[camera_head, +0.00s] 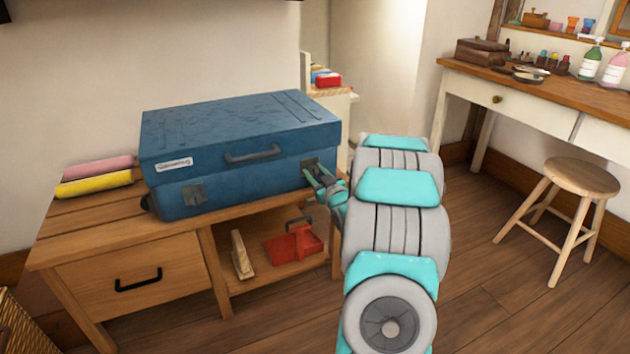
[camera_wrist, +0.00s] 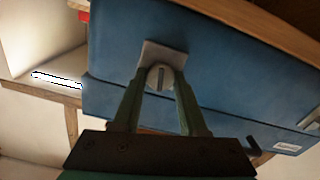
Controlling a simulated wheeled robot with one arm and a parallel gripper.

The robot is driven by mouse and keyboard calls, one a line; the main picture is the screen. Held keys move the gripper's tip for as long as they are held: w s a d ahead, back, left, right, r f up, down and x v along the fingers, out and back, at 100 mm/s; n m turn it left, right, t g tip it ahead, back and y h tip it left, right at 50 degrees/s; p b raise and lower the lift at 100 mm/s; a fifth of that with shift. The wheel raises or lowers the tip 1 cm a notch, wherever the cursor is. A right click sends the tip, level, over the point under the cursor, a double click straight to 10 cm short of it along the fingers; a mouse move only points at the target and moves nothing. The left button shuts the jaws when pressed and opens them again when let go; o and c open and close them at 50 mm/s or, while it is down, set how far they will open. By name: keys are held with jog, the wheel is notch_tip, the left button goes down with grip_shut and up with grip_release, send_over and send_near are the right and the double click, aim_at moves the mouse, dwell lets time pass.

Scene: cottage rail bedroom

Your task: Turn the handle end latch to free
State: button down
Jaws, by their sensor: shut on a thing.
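A closed blue case (camera_head: 240,135) lies on a wooden bench, with a dark handle (camera_head: 252,154) on its front and a pale label. Its left front latch (camera_head: 195,194) is a dark plate. My gripper (camera_head: 318,176) is at the case's right front latch (camera_head: 309,163), which it partly covers. In the wrist view my gripper (camera_wrist: 160,74) has its two fingers on either side of that latch's round knob (camera_wrist: 160,77), closed on it. The knob sits by a grey plate (camera_wrist: 163,53), and its dark slot runs nearly upright in that view. The blue case (camera_wrist: 215,70) fills the background.
Pink (camera_head: 98,167) and yellow (camera_head: 94,184) rolls lie on the bench (camera_head: 105,230) left of the case. A red tray (camera_head: 294,246) sits on the open shelf below. A stool (camera_head: 580,177) and desk (camera_head: 540,90) stand right; floor between is clear.

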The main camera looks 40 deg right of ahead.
jog(key=n+b, duration=0.4)
jog(key=b, duration=0.1)
jog(key=shift+a+f+n, duration=0.1)
jog(key=shift+f+n, duration=0.2)
jog(key=shift+f, duration=0.05)
jog(key=n+b, duration=0.3)
jog(key=b, duration=0.1)
jog(key=shift+n, duration=0.4)
jog(key=n+b, duration=0.3)
jog(key=shift+r, duration=0.1)
jog(key=shift+n+b, duration=0.6)
jog(key=shift+n, duration=1.4)
jog(key=shift+c, duration=2.4)
grip_release()
jog(key=shift+a+r, duration=0.1)
